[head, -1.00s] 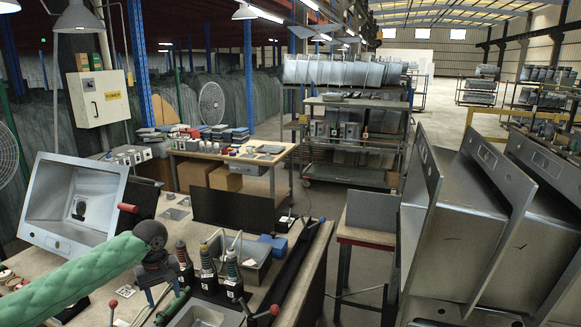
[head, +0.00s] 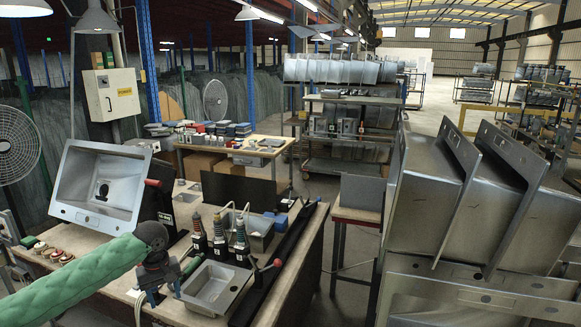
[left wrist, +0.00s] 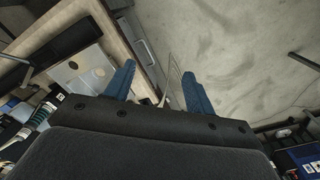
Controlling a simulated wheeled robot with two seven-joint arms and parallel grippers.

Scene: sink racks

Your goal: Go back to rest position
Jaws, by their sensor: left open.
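My left arm, in a green quilted sleeve, comes in from the lower left of the head view. Its gripper (head: 160,285) is over the front part of the workbench (head: 90,262), left of a small steel sink (head: 212,288). In the left wrist view the two blue fingers (left wrist: 160,88) are spread apart with nothing between them. Behind them show the bench edge and the concrete floor. My right gripper is in neither view.
A large steel sink (head: 98,185) stands tilted at the bench's left. Several bottle-like tools (head: 220,235) stand mid-bench. Large sinks (head: 425,200) are stacked on the right. A side table (head: 362,196) stands between. A fan (head: 14,147) is at far left.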

